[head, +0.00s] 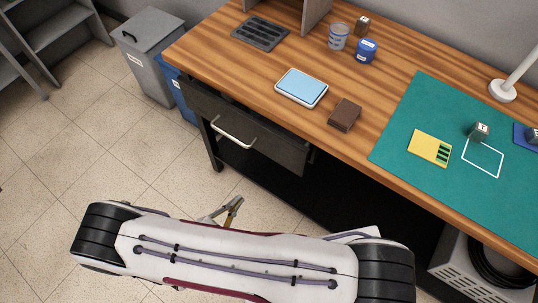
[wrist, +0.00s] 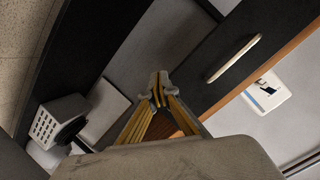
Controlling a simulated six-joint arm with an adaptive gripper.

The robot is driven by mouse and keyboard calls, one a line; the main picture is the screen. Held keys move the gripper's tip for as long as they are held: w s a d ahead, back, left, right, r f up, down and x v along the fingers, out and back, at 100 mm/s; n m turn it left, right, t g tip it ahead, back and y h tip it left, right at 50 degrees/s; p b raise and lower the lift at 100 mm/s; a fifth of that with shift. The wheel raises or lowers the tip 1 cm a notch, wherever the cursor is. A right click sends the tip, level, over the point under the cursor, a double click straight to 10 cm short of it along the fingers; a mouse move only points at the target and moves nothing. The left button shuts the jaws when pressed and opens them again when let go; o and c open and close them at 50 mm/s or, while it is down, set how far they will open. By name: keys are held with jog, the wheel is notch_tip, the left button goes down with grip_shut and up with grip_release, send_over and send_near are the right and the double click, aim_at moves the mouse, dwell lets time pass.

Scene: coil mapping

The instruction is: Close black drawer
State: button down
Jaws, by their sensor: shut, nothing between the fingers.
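The black drawer (head: 265,140) is under the wooden desk top at the desk's left end, with a light metal bar handle (head: 232,134) on its front. In the wrist view the dark drawer front (wrist: 265,25) and its handle (wrist: 233,58) are at the upper right. I cannot tell exactly how far the drawer stands out from the desk. My gripper (head: 234,203) is below the drawer in the head view, apart from the handle. Its fingertips are together and empty in the wrist view (wrist: 158,90). My arm hides the floor in front.
The desk top (head: 215,75) holds a blue-topped tray (head: 301,87), a brown block (head: 344,115) and a green mat (head: 395,135). A grey bin (head: 148,60) stands left of the desk. A white vented box (head: 455,270) is underneath at right. Open tiled floor (head: 90,140) lies left.

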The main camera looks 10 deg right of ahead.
aim_at(275, 149)
notch_tip(275, 149, up, 8)
jog(key=d+m+t+h, duration=0.2)
jog(key=m+h, duration=0.1)
jog(key=m, duration=0.8)
jog(key=shift+r, duration=0.2)
jog(key=shift+s, duration=0.1)
jog(key=shift+d, duration=0.15)
jog(key=shift+x, duration=6.95)
jog(key=shift+d, duration=0.1)
jog(key=shift+x, duration=2.4)
jog(key=shift+r, duration=0.15)
